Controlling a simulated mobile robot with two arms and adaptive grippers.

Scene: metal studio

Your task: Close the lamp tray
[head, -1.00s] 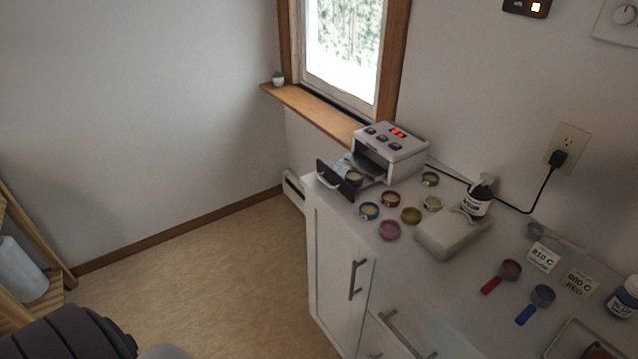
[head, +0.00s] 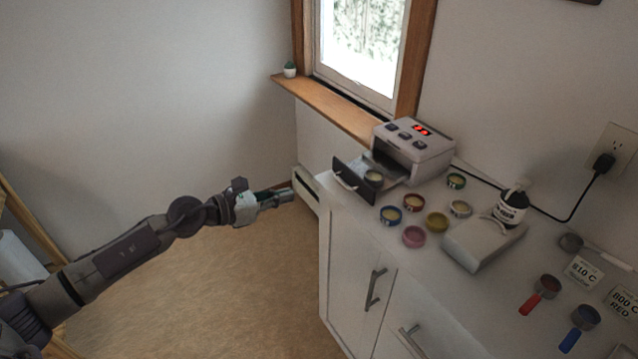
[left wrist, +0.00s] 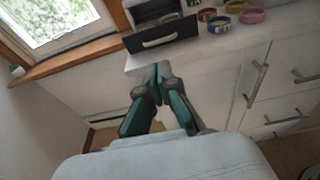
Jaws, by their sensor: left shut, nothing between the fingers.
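The lamp (head: 416,146) is a white box with a red display and several dark buttons, at the back left of the counter. My left gripper (head: 288,195) is left of the counter, apart from the tray. In the left wrist view its fingertips (left wrist: 157,70) are together and empty, below the tray front. My right gripper is not in view.
The window sill (head: 335,110) is behind. Floor left of the cabinet is clear.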

